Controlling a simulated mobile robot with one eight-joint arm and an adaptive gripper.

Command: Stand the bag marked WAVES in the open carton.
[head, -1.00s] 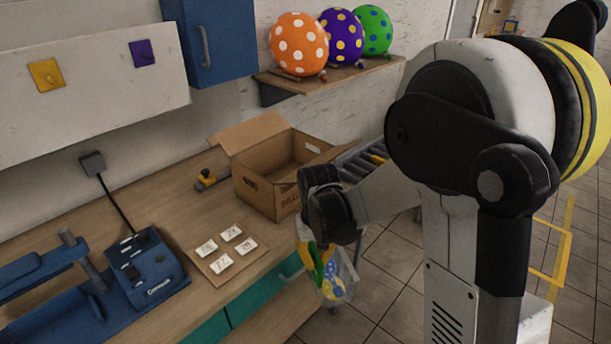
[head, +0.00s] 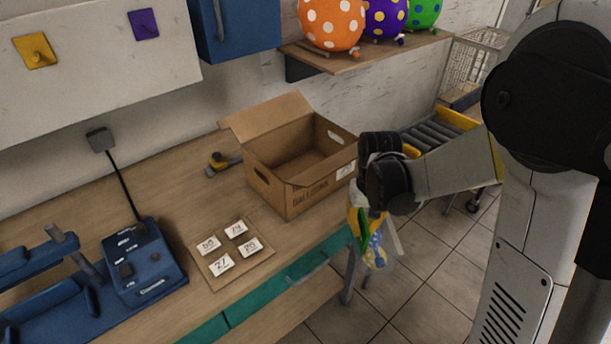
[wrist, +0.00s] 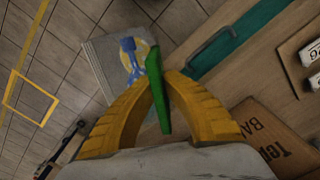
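The open carton (head: 300,198) is brown cardboard and stands on the wooden bench, its far left flap raised and its inside looking empty. My gripper (head: 362,220) is in front and to the right of it, past the bench's front edge. Its yellow fingers (wrist: 165,92) are shut on the green top strip (wrist: 154,88) of a clear bag. The bag (head: 376,250) hangs below with a blue and yellow print; it also shows in the wrist view (wrist: 112,62). I cannot read WAVES on it. A corner of the carton shows in the wrist view (wrist: 268,140).
A board with several numbered cards (head: 212,272) lies left of the carton, with a blue machine (head: 145,268) beyond it. Tiled floor is open below the bag.

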